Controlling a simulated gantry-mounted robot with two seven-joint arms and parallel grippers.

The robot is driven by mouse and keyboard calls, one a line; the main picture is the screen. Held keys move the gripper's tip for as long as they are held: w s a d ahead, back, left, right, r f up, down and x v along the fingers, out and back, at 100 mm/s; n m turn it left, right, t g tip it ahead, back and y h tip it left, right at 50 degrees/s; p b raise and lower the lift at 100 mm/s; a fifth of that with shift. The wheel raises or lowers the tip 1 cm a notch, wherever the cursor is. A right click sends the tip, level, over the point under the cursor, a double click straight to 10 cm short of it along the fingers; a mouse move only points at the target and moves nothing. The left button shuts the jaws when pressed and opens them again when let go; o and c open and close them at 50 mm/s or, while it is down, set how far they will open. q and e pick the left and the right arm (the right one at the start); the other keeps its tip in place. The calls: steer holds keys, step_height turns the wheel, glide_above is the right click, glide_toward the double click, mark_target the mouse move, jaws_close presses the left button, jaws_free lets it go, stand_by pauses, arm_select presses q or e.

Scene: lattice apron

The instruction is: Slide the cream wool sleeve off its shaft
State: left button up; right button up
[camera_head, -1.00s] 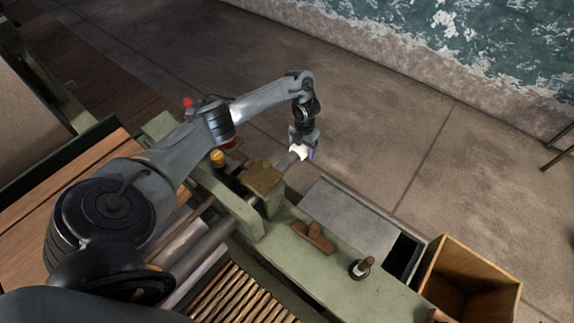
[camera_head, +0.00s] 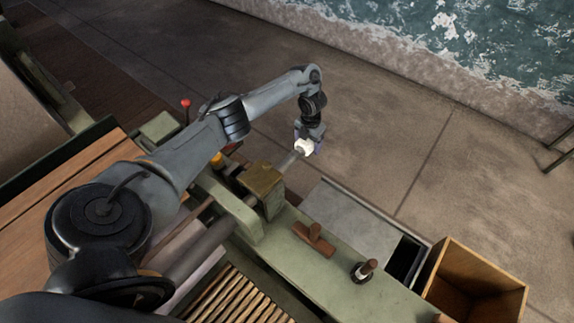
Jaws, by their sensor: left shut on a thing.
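The cream wool sleeve (camera_head: 304,147) is a small pale ring at the far end of a grey metal shaft (camera_head: 288,161). The shaft sticks out from a brass-coloured block (camera_head: 262,183) on the green machine. My left gripper (camera_head: 309,141) reaches down from above and is shut on the sleeve. The fingers hide part of the sleeve, and I cannot tell whether the shaft's tip is still inside it. My right gripper is not in view.
A brown T-shaped handle (camera_head: 314,238) and a dark knob with a wooden grip (camera_head: 363,270) stand on the green bed (camera_head: 335,284). A grey metal plate (camera_head: 345,222) lies beside it. An open wooden box (camera_head: 470,285) is at the lower right. A red-tipped lever (camera_head: 186,104) stands behind my arm.

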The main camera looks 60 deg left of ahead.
arm_select(q)
steer(key=shift+w+r, duration=0.1)
steer(key=shift+w, duration=0.05)
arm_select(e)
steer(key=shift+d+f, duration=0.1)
arm_select(q)
steer(key=shift+w+a+r+b, duration=0.3)
steer(key=shift+w+r+b, duration=0.1)
steer(key=shift+w+r, duration=0.25)
arm_select(e)
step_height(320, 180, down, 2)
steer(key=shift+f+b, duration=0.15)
steer(key=shift+b, duration=0.7)
arm_select(q)
steer(key=shift+w+a+r, duration=0.25)
steer(key=shift+w+r, duration=0.15)
steer(key=shift+w, duration=0.1)
steer(key=shift+w+a+r, duration=0.25)
steer(key=shift+w+r, duration=0.15)
steer(key=shift+w, duration=0.1)
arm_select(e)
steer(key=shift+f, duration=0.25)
